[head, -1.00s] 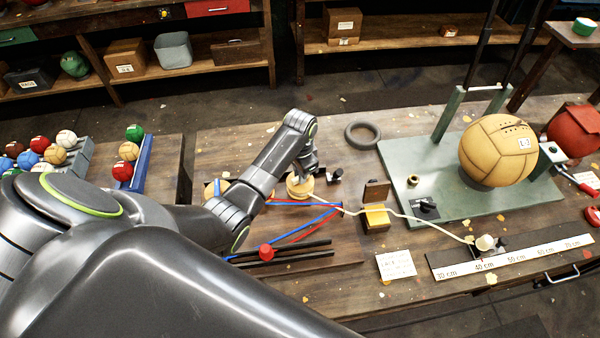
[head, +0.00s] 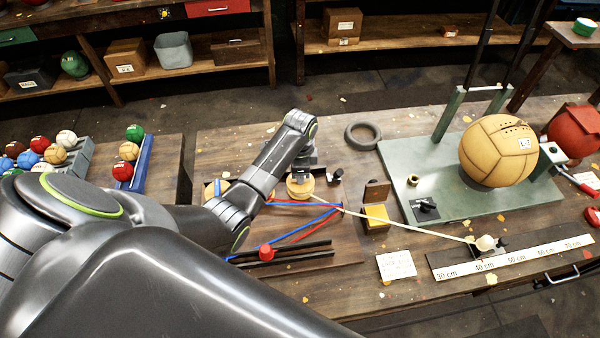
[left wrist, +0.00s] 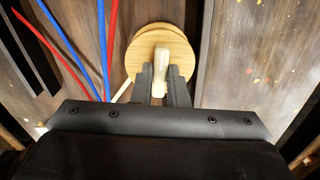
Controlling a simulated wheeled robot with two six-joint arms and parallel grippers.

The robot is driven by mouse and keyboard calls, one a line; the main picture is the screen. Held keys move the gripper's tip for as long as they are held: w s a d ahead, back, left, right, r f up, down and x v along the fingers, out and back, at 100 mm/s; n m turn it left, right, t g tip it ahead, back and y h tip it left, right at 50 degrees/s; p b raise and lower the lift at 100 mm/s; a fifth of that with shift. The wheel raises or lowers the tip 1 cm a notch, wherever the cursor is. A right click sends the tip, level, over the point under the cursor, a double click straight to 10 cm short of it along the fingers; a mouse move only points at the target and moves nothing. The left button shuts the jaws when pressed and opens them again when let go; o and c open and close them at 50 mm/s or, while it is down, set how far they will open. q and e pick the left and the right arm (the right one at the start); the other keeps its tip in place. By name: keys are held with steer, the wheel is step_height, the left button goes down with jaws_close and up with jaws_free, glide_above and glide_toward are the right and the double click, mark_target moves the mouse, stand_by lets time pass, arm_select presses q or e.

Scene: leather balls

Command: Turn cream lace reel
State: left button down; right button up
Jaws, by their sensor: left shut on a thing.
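The cream lace reel (head: 299,192) is a round wooden drum on the bench in the head view, with my left gripper (head: 301,172) above it. In the left wrist view the reel (left wrist: 186,39) shows from above with a pale knob (left wrist: 161,66) standing on it. My left gripper (left wrist: 161,82) is shut on that knob. The cream lace (head: 400,226) runs nearly straight from near the reel to a small pale cup-shaped piece (head: 485,242) by the ruler. My right gripper is not in view.
Red and blue laces (head: 318,221) lie beside the reel. A yellow block (head: 376,214) stands near the cream lace. A white ruler (head: 515,255) lies at the front right. A tan ball (head: 497,151) sits on a green plate (head: 405,168). A black ring (head: 362,136) lies behind.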

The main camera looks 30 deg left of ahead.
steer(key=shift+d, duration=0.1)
arm_select(q)
steer(key=c, duration=1.4)
jaws_free()
steer(key=shift+d, duration=0.1)
steer(key=shift+c, duration=0.2)
steer(key=shift+w+r, duration=0.1)
steer(key=shift+w, duration=0.05)
